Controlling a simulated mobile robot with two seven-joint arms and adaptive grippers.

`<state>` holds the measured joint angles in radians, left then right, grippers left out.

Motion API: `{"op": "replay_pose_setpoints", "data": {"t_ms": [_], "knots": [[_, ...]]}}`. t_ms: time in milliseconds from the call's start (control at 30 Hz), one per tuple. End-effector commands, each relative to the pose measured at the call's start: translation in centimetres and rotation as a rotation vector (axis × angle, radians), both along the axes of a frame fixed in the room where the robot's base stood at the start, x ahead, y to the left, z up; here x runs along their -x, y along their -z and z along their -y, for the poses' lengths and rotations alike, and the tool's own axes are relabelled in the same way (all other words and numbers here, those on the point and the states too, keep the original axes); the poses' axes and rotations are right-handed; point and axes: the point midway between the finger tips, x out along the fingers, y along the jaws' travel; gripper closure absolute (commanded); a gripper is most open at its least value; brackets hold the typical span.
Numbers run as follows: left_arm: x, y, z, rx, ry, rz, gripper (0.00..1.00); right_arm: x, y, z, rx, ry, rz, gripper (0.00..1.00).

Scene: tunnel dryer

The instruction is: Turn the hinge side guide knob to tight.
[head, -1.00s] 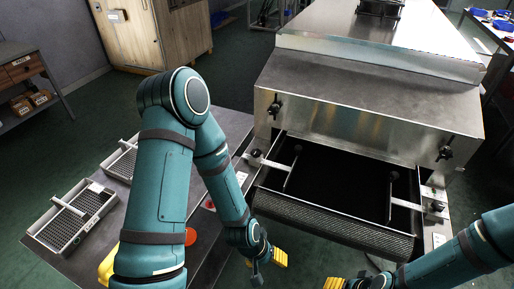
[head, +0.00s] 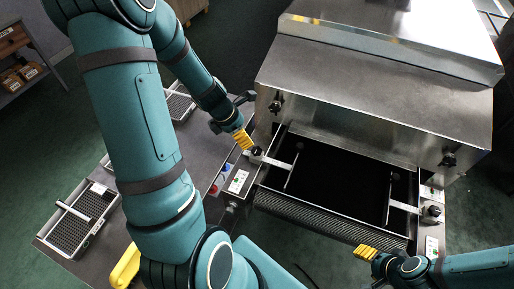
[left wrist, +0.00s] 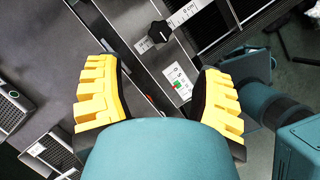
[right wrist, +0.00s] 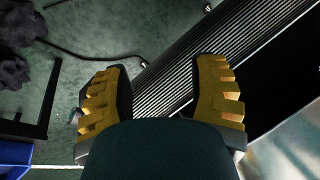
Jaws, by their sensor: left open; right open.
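A black side guide knob (head: 256,151) sits on the left guide bracket at the dryer mouth. It shows in the left wrist view (left wrist: 158,33) beside a white scale strip, ahead of the fingers. A second black knob (head: 433,211) sits on the right guide bracket. I cannot tell from the pictures which is the hinge side. My left gripper (head: 238,127) is open and empty just beyond the left knob's upper left, not touching it as far as I see; its yellow fingers spread wide in the left wrist view (left wrist: 158,95). My right gripper (head: 372,256) is open and empty near the belt's front edge.
The steel dryer hood (head: 375,85) rises behind the dark belt (head: 340,185), with black clamp knobs (head: 275,107) on its front. A label plate (head: 238,181) lies left of the mouth. Mesh trays (head: 78,218) stand on the grey side table at left.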

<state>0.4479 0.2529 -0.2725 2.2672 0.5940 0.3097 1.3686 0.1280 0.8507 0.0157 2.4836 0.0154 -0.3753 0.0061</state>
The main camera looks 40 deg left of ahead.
Motion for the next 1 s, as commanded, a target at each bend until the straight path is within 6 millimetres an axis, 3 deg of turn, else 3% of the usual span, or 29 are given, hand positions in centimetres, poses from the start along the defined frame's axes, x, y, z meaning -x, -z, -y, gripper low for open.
{"op": "replay_pose_setpoints", "data": {"t_ms": [33, 200, 500, 700, 1000], "knots": [[-0.3, 1.5, 0.2, 0.002, 0.001, -0.003, 0.32, 0.1, 1.0, 0.0, 0.000, -0.002, -0.003, 0.42], [-1.4, 4.7, 0.8, 0.001, 0.003, -0.004, 0.32, 0.7, 2.5, -0.1, -0.004, -0.013, -0.016, 0.42], [-3.2, 9.1, 1.7, -0.001, 0.004, -0.002, 0.32, 1.4, 4.5, -0.3, -0.007, -0.025, -0.032, 0.42], [-3.7, 10.3, 2.0, -0.001, 0.005, 0.000, 0.32, 1.6, 4.9, -0.3, -0.008, -0.029, -0.035, 0.42], [-3.8, 10.4, 2.0, -0.002, 0.005, 0.000, 0.32, 1.6, 4.8, -0.3, -0.009, -0.029, -0.036, 0.42]]}}
